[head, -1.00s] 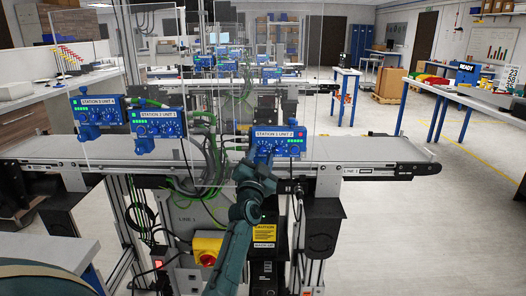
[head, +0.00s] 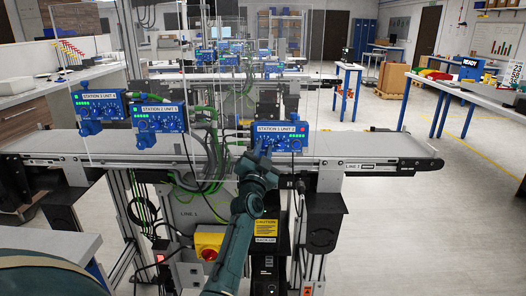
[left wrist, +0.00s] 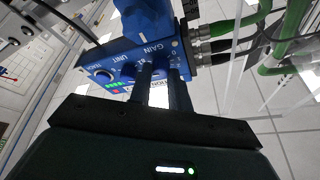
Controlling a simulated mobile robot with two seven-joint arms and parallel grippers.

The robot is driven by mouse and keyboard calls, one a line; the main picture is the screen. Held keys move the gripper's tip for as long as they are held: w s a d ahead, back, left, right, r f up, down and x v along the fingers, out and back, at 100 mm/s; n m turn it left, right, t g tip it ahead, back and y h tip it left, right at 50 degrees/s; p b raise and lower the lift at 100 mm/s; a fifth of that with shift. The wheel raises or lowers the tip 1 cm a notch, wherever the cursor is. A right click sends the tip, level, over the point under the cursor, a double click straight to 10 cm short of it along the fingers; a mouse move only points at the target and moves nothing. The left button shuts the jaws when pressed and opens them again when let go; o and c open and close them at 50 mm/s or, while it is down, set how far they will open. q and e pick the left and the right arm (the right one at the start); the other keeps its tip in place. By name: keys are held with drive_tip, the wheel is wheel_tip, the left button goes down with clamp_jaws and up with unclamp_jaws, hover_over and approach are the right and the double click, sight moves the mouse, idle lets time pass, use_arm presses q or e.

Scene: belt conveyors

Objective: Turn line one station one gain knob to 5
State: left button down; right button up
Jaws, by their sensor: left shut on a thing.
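The blue station 1 control box (head: 290,137), labelled "STATION 1 UNIT 2", is mounted at the near side of the line 1 conveyor. My left gripper (head: 264,148) reaches up to the left part of its face. In the left wrist view, the box (left wrist: 118,60) appears turned over, with the word GAIN beside my left gripper's fingertips (left wrist: 160,68). The fingers are closed on the gain knob, which they mostly hide; its pointer cannot be read. My right gripper is in neither view.
Two more blue boxes, the station 2 box (head: 158,118) and the station 3 box (head: 100,106), stand to the left. Clear panels (head: 185,40) rise above the conveyor (head: 360,147). Green cables (left wrist: 225,30) run close beside the box. Floor is open at right.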

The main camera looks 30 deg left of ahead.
use_arm(q)
drive_tip(key=shift+n+y, duration=0.4)
drive_tip(key=shift+n, duration=0.3)
drive_tip(key=n+y, duration=0.1)
drive_tip(key=n, duration=0.1)
drive_tip(key=n+g+y+p, duration=0.1)
drive_tip(key=n, duration=0.2)
drive_tip(key=shift+w+d+r+n, duration=0.1)
drive_tip(key=shift+r+n, duration=0.05)
drive_tip(key=shift+n, duration=0.15)
drive_tip(key=n+g+y, duration=0.1)
drive_tip(key=n+y, duration=0.1)
drive_tip(key=n, duration=0.2)
drive_tip(key=shift+d, duration=0.1)
drive_tip(key=n+g+y, duration=0.1)
drive_tip(key=n, duration=0.1)
drive_tip(key=n+g+p, duration=0.1)
drive_tip(key=n, duration=0.1)
drive_tip(key=shift+w+n+y, duration=0.1)
drive_tip(key=shift+n+y, duration=0.2)
drive_tip(key=shift+y, duration=0.1)
drive_tip(key=shift+n+g, duration=0.3)
drive_tip(key=shift+n, duration=0.3)
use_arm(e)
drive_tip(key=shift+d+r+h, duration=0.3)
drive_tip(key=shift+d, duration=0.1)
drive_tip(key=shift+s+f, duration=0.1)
use_arm(q)
drive_tip(key=shift+r, duration=0.1)
